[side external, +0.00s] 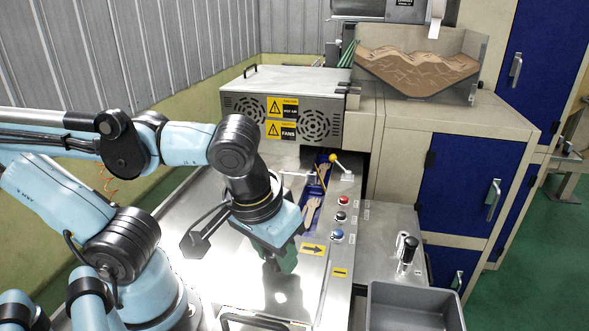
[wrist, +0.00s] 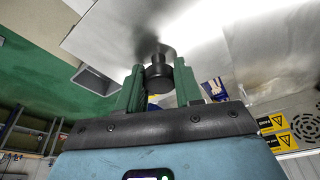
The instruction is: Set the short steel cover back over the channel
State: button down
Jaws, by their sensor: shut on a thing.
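My gripper (side external: 275,258) points down over the shiny steel top of the machine. In the wrist view its green fingers (wrist: 158,76) are closed on both sides of a round black knob (wrist: 158,68). The knob stands on a flat, bright steel sheet, the short steel cover (wrist: 190,45). In the side view the fingers hide the knob, and glare blurs the cover's outline. I cannot tell whether the cover rests on the machine or is raised. The channel (side external: 317,190) shows as an open strip behind my gripper, with blue wrappers in it.
The hot-air box (side external: 290,105) with fans stands behind the channel. A button panel (side external: 341,215) and a yellow-knobbed lever (side external: 335,160) lie to its right. A grey bin (side external: 415,308) is at front right; a black bar handle (side external: 255,321) is at the front.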

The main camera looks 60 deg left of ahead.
jog(key=w+a+f, duration=0.4)
jog(key=a+f, duration=0.3)
jog(key=f, duration=0.2)
jog(key=shift+w, duration=0.35)
dwell(0.3)
jog(key=c, duration=0.8)
grip_release()
jog(key=shift+o, duration=0.2)
jog(key=shift+v, duration=5.85)
jog(key=w+a+f+m+t+h, duration=0.1)
jog(key=w+m+t, duration=0.3)
jog(key=w, duration=0.4)
jog(key=shift+a+f, duration=0.45)
jog(key=shift+f, duration=0.35)
jog(key=shift+w, duration=0.1)
